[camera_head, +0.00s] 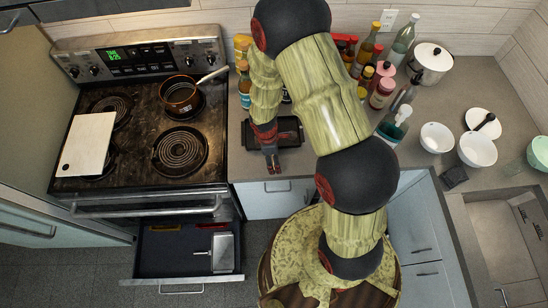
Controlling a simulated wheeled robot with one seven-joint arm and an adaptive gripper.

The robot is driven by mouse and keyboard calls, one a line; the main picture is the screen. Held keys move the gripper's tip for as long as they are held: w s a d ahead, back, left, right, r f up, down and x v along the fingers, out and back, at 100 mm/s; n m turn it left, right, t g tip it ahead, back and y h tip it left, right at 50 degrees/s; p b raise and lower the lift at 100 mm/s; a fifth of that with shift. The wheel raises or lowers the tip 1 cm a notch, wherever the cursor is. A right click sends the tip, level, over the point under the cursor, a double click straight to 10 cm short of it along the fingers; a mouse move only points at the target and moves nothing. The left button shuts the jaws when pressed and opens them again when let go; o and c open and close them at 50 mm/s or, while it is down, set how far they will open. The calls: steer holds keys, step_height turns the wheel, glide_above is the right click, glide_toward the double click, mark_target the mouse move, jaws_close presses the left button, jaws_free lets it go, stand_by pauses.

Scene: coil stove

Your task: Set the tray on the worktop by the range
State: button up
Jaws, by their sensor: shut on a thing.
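The black rectangular tray (290,138) is at the worktop (237,166) just right of the range (140,120). It looks level, but I cannot tell whether it rests on the worktop or is slightly above it. My gripper (273,168) is at the tray's near edge, pointing toward the front of the worktop, and is shut on the tray. The gripper and wrist cover part of the tray's middle, and the exact contact is too small to see.
A brown pan (180,96) and a white board (86,144) sit on the range. The drawer (160,262) below is open, holding a metal pan (222,252). Bottles (367,48) stand behind my arm. White bowls (477,149) are at right.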

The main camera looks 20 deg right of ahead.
steer(key=shift+f, duration=0.15)
steer(key=shift+f, duration=0.1)
steer(key=o, duration=1.5)
steer(key=shift+c, duration=0.2)
steer(key=shift+o, duration=0.3)
